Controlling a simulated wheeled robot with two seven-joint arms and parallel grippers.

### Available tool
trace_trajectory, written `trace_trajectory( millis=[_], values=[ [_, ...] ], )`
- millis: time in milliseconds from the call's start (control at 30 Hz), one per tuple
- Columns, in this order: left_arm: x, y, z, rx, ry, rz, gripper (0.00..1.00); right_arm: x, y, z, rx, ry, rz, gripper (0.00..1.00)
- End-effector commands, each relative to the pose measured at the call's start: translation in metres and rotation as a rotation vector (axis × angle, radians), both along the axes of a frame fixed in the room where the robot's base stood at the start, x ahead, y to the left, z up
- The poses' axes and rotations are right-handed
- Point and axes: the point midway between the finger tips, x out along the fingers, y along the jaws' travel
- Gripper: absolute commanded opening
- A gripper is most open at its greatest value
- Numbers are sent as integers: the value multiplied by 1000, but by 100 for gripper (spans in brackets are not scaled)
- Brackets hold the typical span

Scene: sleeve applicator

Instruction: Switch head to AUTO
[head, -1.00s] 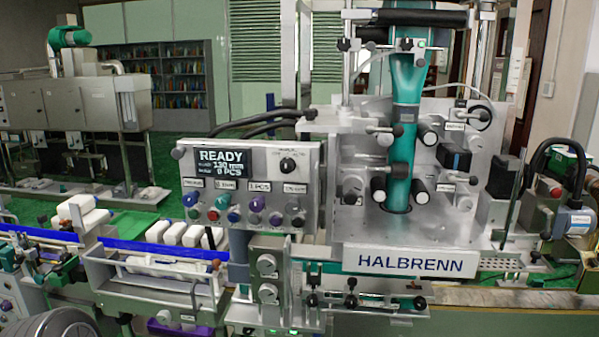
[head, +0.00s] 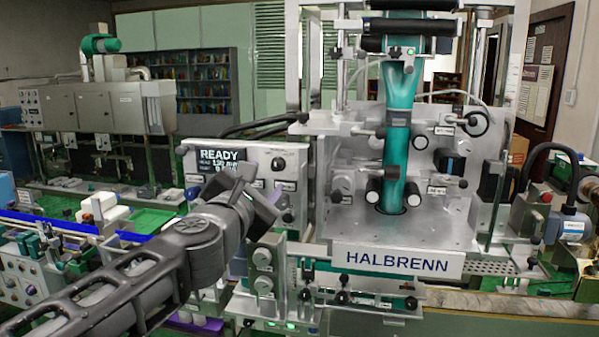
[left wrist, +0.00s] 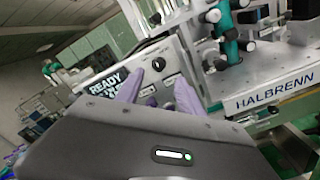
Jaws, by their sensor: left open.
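The control panel (head: 297,165) is a light grey box with a dark display (head: 222,160) that reads READY. A black rotary selector knob (head: 278,163) sits on a white plate at the panel's upper right; its label is too small to read. The knob also shows in the left wrist view (left wrist: 158,63), beyond and between my fingertips. My left gripper (head: 268,203) is in front of the panel, below the knob and apart from it. Its two purple-tinted fingers are spread and empty in the left wrist view (left wrist: 160,92). My arm hides the lower panel buttons. My right gripper is out of view.
The HALBRENN machine (head: 397,262), with a teal sleeve (head: 395,130) running down it, stands right of the panel. A column with round grey knobs (head: 263,257) is below the panel. A conveyor with white bottles (head: 105,210) lies left.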

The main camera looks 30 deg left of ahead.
Motion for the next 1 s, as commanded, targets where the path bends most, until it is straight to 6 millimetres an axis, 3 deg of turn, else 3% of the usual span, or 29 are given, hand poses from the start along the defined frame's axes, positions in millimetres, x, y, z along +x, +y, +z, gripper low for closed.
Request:
trace_trajectory(
  millis=[467,1000],
  values=[
    [7,2,-2,-8,-1,0,45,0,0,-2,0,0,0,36],
    [72,24,-1,-8,-1,0,45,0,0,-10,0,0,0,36]
  ],
)
